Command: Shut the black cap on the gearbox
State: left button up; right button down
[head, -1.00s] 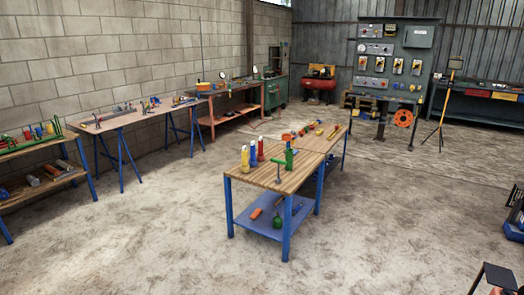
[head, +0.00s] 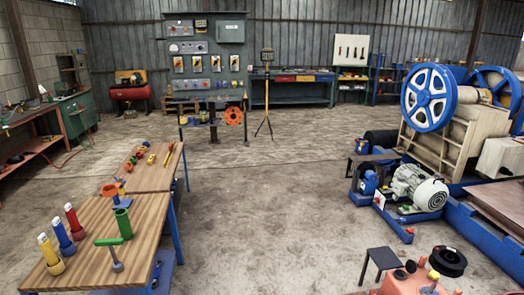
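A red-orange housing (head: 392,287), which looks like the gearbox, is cut off by the bottom edge at the lower right of the head view. A black round part (head: 449,261) stands at its far right side, and a small yellow knob (head: 434,275) is on top. A dark square plate on thin legs or arms (head: 383,257) shows at its left; I cannot tell whether this is the raised black cap or a separate stand. Neither of my grippers is in view.
A wooden-topped bench (head: 140,210) with blue legs, bottles and a green clamp stands at the left. The jaw crusher (head: 440,140) with blue flywheels and a grey motor (head: 418,187) on a blue frame stands at the right. The concrete floor (head: 280,220) between them is clear.

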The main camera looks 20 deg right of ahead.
aim_at(411, 265)
jog(key=i+l+z, duration=0.1)
jog(key=i+z, duration=0.25)
jog(key=i, duration=0.2)
jog(key=i+z, duration=0.35)
jog(key=i, duration=0.2)
jog(key=i+j+z, duration=0.35)
jog(key=i, duration=0.2)
jog(key=l, duration=0.1)
